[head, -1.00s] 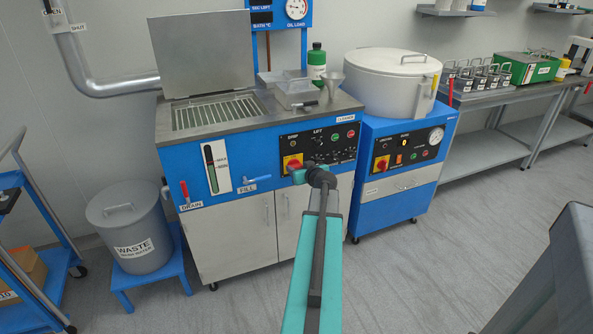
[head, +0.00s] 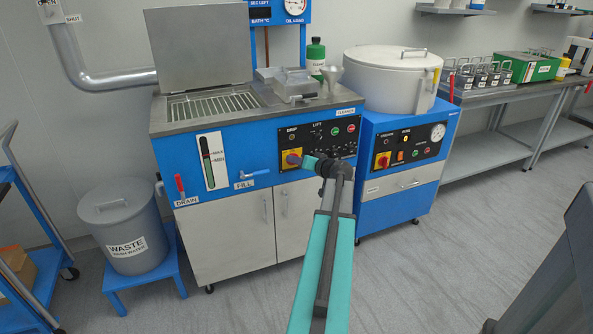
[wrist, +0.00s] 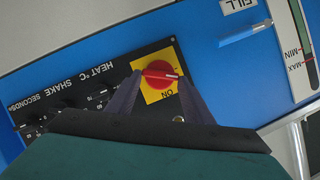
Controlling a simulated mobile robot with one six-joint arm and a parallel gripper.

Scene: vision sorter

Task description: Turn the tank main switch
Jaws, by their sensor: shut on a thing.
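The tank main switch is a red knob on a yellow plate (head: 287,160) at the left end of the black control panel on the blue washer. In the wrist view the red knob (wrist: 157,75) has a white pointer line lying roughly crosswise, pointing right, and an ON label shows on the plate below it. My gripper (wrist: 160,78) has its two dark fingers on either side of the knob, shut on it. In the head view my gripper (head: 303,161) reaches the switch from the right, and the fingertips are hard to make out.
The black panel (head: 325,140) holds more knobs and green and red buttons. The blue FILL handle (head: 257,176) and red DRAIN lever (head: 180,186) are to the left. A second blue machine (head: 385,195) with its own red switch stands right. The grey floor in front is open.

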